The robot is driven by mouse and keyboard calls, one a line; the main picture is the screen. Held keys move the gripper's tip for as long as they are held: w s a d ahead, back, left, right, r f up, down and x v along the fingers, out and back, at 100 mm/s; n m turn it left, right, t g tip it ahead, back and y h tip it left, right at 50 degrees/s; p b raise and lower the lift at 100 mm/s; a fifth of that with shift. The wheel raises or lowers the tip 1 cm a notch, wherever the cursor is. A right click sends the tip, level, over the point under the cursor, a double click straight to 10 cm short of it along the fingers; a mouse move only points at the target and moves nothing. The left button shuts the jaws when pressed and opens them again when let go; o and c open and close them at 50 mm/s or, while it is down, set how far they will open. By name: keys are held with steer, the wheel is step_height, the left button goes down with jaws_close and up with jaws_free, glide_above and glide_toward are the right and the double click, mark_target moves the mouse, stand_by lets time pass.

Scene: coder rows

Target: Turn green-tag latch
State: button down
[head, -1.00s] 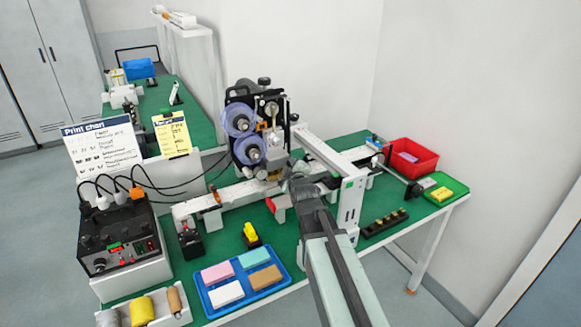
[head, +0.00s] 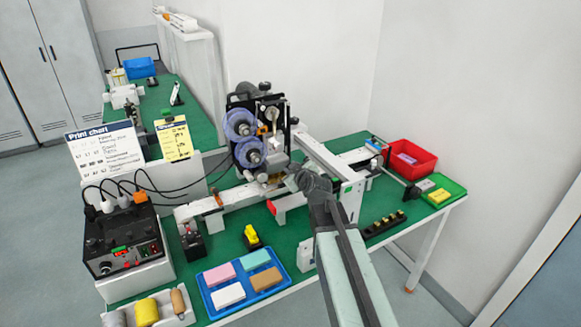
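The coding machine (head: 262,140), with two purple-blue reels, stands on the green-topped bench. A small green mark (head: 347,187) shows on the white frame post to the right of my arm; I cannot tell whether it is the green tag of the latch. My gripper (head: 298,180) is at the front right of the machine, by the white rail. My wrist and arm hide part of that area. Its fingers are small and dark against the machine, so their opening and any contact are not clear.
A red-ended white block (head: 271,207) projects left of my gripper. A blue tray (head: 208,294) with coloured blocks lies in front. A dark strip with yellow pegs (head: 384,224) lies right of my arm. A red bin (head: 427,164) and green tray (head: 456,188) stand farther right.

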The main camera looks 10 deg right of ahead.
steer(key=shift+d+m+y, duration=0.15)
steer(key=shift+m+y, duration=0.25)
steer(key=shift+m, duration=0.3)
steer(key=c, duration=1.3)
jaws_free()
steer(key=shift+o, duration=0.2)
steer(key=shift+p, duration=0.3)
